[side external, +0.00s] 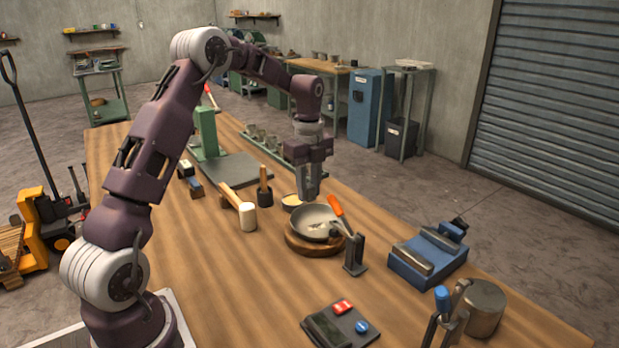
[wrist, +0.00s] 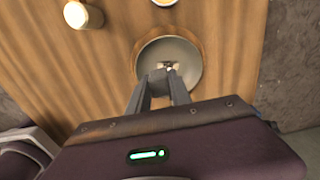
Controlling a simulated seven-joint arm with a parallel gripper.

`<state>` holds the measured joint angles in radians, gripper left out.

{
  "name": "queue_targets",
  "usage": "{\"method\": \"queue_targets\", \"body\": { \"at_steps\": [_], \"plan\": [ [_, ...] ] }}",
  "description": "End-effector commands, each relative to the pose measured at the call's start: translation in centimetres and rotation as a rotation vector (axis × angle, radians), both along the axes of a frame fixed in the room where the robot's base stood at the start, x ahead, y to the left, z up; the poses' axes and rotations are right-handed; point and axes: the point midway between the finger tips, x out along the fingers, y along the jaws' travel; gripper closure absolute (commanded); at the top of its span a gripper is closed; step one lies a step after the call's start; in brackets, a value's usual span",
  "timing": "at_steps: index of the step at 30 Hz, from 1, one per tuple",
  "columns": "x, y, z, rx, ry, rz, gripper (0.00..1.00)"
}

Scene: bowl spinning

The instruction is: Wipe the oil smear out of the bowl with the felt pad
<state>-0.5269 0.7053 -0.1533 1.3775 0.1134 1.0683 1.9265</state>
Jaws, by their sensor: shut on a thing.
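The grey metal bowl (side external: 303,222) sits on a round wooden base (side external: 298,243) on the bench. It also shows in the wrist view (wrist: 190,52), below my fingers. My gripper (side external: 308,198) points straight down at the bowl, with its fingertips at or just above the rim line. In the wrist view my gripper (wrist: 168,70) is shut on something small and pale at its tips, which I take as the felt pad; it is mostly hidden. A pale patch (side external: 318,227) shows inside the bowl; I cannot tell whether it is the oil smear or a glint.
An orange-handled tool (side external: 336,206) and a dark stand (side external: 355,254) are close to the bowl's right side. A small dish (side external: 290,201) is behind it. A mallet (side external: 247,216) lies left, a blue vise (side external: 428,257) stands right.

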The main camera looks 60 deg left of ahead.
Motion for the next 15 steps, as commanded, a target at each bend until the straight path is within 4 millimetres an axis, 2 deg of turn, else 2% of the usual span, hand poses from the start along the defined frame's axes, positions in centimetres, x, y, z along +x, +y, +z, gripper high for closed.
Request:
{"method": "queue_targets", "body": {
  "at_steps": [8, 15],
  "plan": [
    [0.0, 0.0, -1.2, 0.000, 0.000, 0.000, 1.00],
    [0.0, 0.0, -3.2, -0.001, 0.001, 0.001, 1.00]
  ]
}}
